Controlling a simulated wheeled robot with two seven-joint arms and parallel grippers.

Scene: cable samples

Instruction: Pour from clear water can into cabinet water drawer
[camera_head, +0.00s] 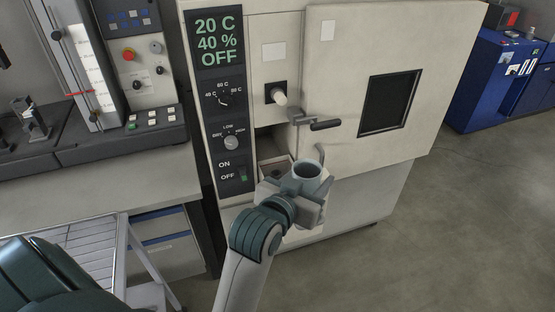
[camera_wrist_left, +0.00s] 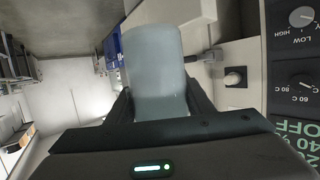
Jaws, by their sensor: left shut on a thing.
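The clear water can (camera_head: 308,169) is a pale bluish cylinder with a round open top, seen from above in the head view. It stands roughly upright in front of the cabinet. It also fills the middle of the left wrist view (camera_wrist_left: 155,65). My left gripper (camera_head: 296,187) is shut on the can, with one dark finger on each side of it in the wrist view. The cabinet water drawer (camera_head: 271,158) is in a recess below the knob, just behind and left of the can. The can and gripper partly hide it. My right gripper is not in view.
The cabinet (camera_head: 345,45) has a door with a dark window (camera_head: 389,102) and a protruding handle (camera_head: 325,125) close above the can. A control panel (camera_head: 222,100) reads 20 C, 40 %, OFF. A metal rack (camera_head: 85,262) stands left. Floor is clear on the right.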

